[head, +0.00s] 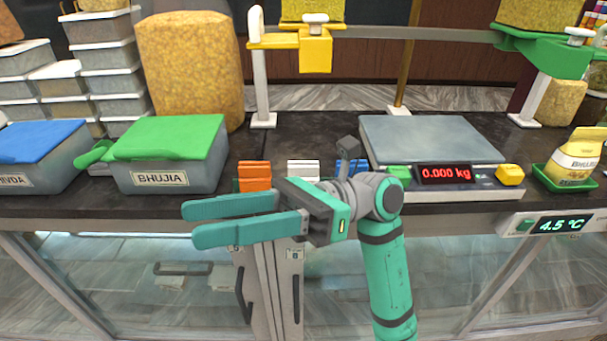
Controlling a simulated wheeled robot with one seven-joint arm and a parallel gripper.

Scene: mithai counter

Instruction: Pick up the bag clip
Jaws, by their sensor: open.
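Three small ridged pieces stand in a row near the counter's front edge: an orange one (254,176), a white one (303,170) and a blue one (351,168). They look like bag clips, but I cannot tell which one is meant. My gripper (193,224) is open and empty, its two teal fingers pointing left. It hangs in front of the counter edge, below and left of the orange piece, apart from it. My wrist partly covers the lower parts of the white and blue pieces.
A grey BHUJIA tub (200,176) with a green lid stands left of the pieces, a blue-lidded tub (30,170) farther left. A scale (432,139) reading 0.000 kg stands right. A yellow packet (577,160) sits in a green tray (561,184). Rail posts stand behind.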

